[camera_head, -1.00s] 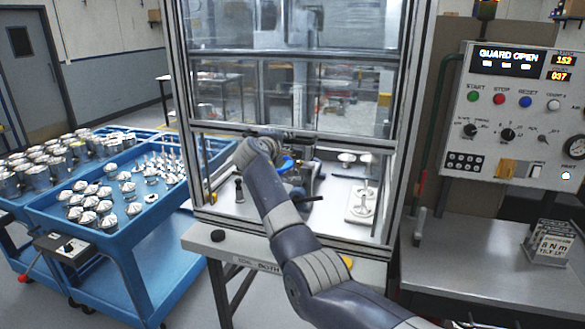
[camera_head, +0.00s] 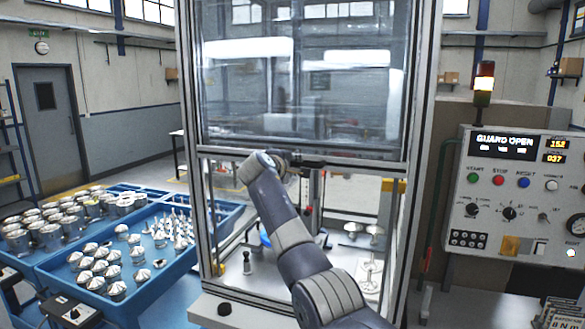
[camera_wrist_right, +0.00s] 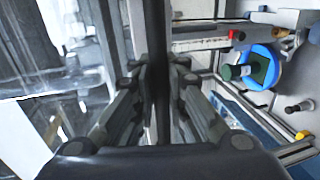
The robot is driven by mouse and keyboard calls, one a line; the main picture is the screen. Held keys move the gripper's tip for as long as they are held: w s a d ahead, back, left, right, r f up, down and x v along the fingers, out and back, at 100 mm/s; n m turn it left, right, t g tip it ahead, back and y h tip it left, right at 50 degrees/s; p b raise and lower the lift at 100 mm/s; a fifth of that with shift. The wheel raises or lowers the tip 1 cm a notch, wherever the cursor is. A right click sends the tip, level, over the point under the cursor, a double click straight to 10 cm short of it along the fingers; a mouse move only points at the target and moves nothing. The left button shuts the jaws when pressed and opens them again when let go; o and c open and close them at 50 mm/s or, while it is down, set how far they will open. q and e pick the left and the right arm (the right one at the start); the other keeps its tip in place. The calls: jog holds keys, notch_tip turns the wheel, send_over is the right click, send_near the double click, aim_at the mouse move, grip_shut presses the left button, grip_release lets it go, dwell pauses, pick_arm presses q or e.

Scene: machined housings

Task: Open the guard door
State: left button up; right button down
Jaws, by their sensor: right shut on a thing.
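The guard door (camera_head: 300,95) is a clear framed panel in the front of the machine enclosure. It is raised, and the lower part of the opening is uncovered below its bottom rail. The dark handle bar (camera_head: 312,163) runs along that rail. My right gripper (camera_head: 292,160) is at the bar, partly hidden by my own wrist. In the right wrist view, the fingers are closed around the dark bar (camera_wrist_right: 158,60). My left gripper is not in view. The control panel display (camera_head: 505,145) reads GUARD OPEN.
Inside the enclosure are a dark post (camera_head: 247,264), pale round parts (camera_head: 375,231) and a fixture with a blue ring (camera_wrist_right: 262,66). Blue carts (camera_head: 130,300) with metal parts stand at left. The control panel (camera_head: 515,215) is at right. Enclosure uprights flank the opening.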

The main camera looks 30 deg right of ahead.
jog(key=c, duration=1.6)
grip_release()
jog(key=shift+s, duration=0.1)
jog(key=shift+c, duration=0.2)
jog(key=v, duration=1.2)
jog(key=shift+d, duration=0.1)
